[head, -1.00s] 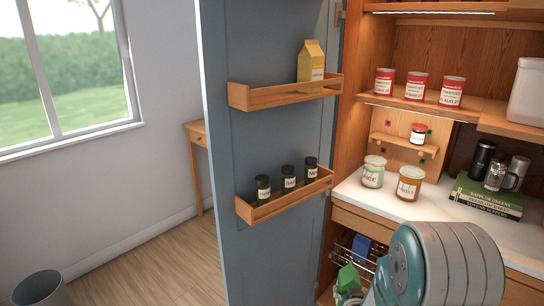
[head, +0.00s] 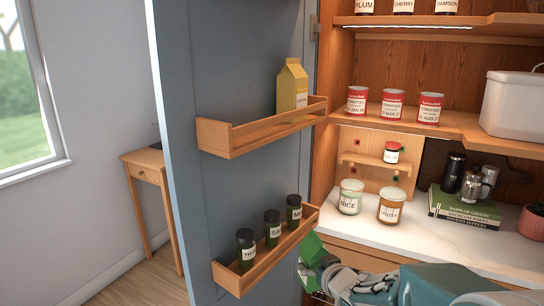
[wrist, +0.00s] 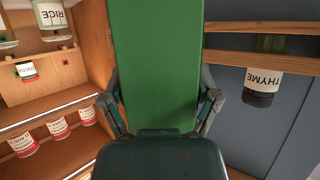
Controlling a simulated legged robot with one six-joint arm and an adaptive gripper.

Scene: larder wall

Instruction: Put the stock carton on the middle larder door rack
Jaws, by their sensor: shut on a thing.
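A green carton (head: 312,249) is in my gripper (head: 336,280), low in front of the larder opening, right of the lower door rack. In the wrist view the green carton (wrist: 155,65) fills the middle, with a finger of my gripper (wrist: 160,98) on each side; no label shows. Two wooden racks show on the blue larder door. The upper one (head: 240,138) holds a yellow carton (head: 292,88) at its right end, with its left part empty. The lower rack (head: 262,262) holds dark spice jars (head: 272,228). The frames do not settle which is the middle rack.
The blue door (head: 240,50) stands open at left. Red tins (head: 393,103) stand on a shelf. A rice jar (head: 350,197) and another jar (head: 391,206) stand on the white counter (head: 450,245). Books (head: 463,208) and a white bin (head: 512,105) are at right.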

